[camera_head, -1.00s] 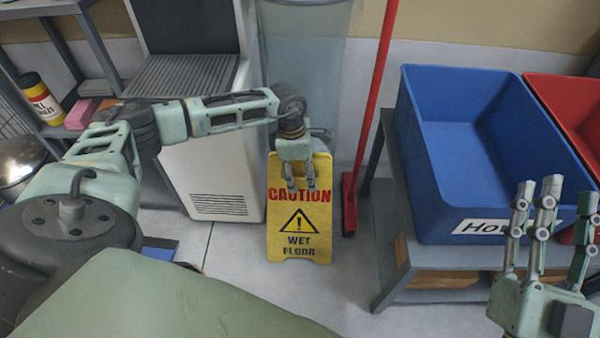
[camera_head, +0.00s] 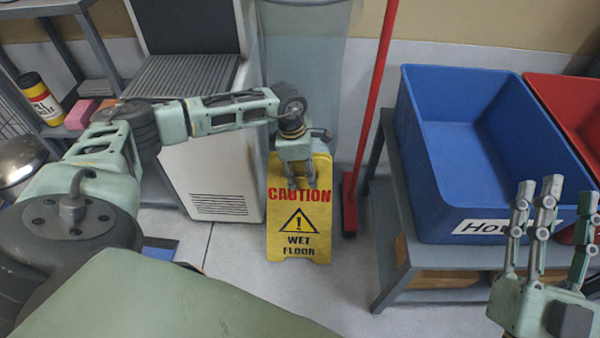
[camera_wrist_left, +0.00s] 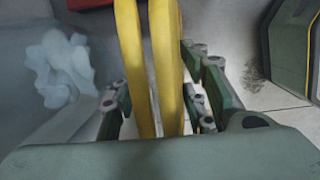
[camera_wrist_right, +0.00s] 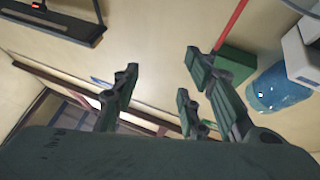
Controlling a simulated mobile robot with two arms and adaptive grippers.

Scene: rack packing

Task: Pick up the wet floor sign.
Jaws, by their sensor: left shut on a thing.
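The yellow wet floor sign (camera_head: 299,235) stands upright on the floor in the head view, with CAUTION, a warning triangle and WET FLOOR on its front. My left gripper (camera_head: 301,182) reaches down over its top edge and is shut on it. In the left wrist view the two yellow panels of the sign (camera_wrist_left: 150,65) pass between the fingers of my left gripper (camera_wrist_left: 158,108). My right gripper (camera_head: 548,205) is open and empty at the lower right of the head view; its spread fingers also show in the right wrist view (camera_wrist_right: 165,90).
A blue bin (camera_head: 440,190) and a red bin (camera_head: 560,95) stand on a grey table (camera_head: 400,265) to the right. A white conveyor machine (camera_head: 215,180) stands close on the left. Floor in front of the sign is clear.

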